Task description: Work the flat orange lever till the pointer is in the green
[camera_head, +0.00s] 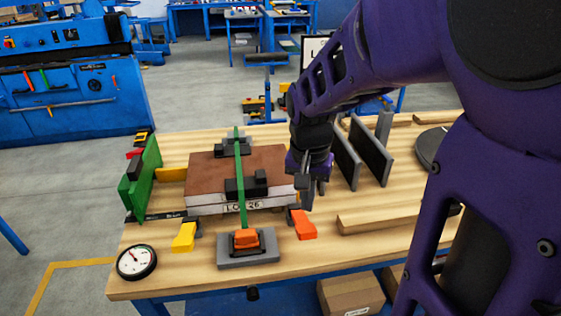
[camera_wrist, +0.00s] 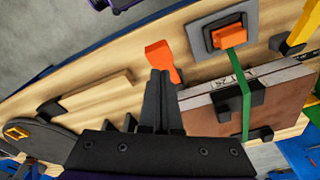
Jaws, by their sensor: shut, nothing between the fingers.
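A flat orange lever (camera_head: 303,224) sticks out toward the front of the bench, at the right front corner of the strapped panel block (camera_head: 225,201). In the wrist view the lever (camera_wrist: 158,53) lies just beyond my fingertips. My gripper (camera_head: 310,192) is shut and empty, above and behind the lever; its fingers (camera_wrist: 160,76) appear close beside it, and I cannot tell whether they touch. A round white gauge (camera_head: 136,261) lies at the front left corner of the bench. Its dark pointer leans to the upper left; the coloured zones are too small to read.
A second orange part, a strap buckle (camera_head: 246,239), sits on a grey plate under the green strap (camera_head: 240,180). A yellow lever (camera_head: 184,237) is at the left front.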

